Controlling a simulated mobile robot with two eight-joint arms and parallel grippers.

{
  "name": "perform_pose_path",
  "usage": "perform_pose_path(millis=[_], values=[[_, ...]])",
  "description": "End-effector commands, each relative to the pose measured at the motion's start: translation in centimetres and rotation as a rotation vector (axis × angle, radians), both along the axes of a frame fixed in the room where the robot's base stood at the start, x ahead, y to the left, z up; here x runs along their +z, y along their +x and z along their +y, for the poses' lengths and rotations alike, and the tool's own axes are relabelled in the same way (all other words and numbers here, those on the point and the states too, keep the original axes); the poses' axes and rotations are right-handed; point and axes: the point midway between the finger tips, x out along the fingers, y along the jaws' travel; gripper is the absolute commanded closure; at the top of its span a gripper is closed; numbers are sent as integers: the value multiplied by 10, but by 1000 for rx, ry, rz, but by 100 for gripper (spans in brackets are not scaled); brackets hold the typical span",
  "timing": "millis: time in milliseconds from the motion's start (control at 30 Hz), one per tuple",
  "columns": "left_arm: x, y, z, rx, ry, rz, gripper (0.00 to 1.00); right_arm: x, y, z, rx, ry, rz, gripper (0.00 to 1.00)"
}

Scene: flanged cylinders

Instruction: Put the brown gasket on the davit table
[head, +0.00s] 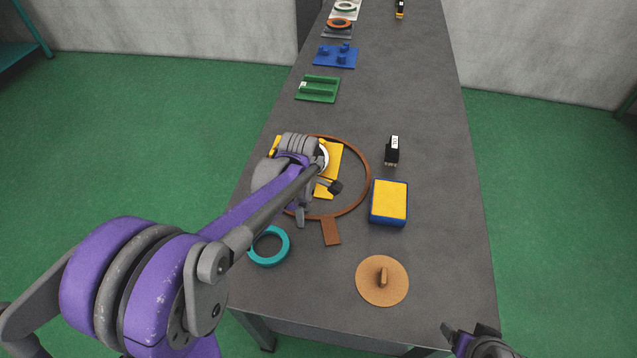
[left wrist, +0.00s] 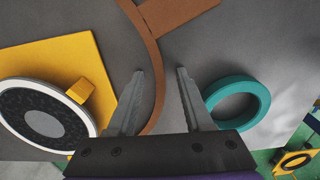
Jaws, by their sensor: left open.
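The brown gasket (head: 368,185) is a large thin ring with a flat rectangular tab (head: 331,231), lying on the long grey table (head: 430,130). It lies around a yellow plate (head: 335,150), and my arm hides part of it. My left gripper (head: 318,202) is open above the ring's near part. In the left wrist view the gasket's band (left wrist: 157,65) passes beside the left finger, within the gap between the fingers (left wrist: 160,72); I see no grip on it. My right gripper (head: 475,343) shows only partly at the bottom edge. I cannot tell which table is the davit table.
A teal ring (head: 269,260) lies close to my left gripper. A tan disc with a knob (head: 382,295), a blue-and-yellow block (head: 389,203) and a small black labelled block (head: 392,155) stand nearby. Green (head: 318,90) and blue (head: 335,59) plates lie farther back.

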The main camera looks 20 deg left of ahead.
Motion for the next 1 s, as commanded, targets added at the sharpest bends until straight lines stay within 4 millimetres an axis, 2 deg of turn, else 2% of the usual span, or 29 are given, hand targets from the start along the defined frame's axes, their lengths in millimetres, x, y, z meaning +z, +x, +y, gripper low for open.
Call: perform_pose_path(millis=[67,367,867,1000], values=[[-2,0,0,0,0,0,49,-2,-1,0,0,0,1,23],[-1,0,0,0,0,0,100,-1,0,0,0,0,1,23],[0,0,0,0,0,-1,100,0,0,0,0,0,0,23],[7,0,0,0,0,-1,100,3,1,0,0,0,-2,23]])
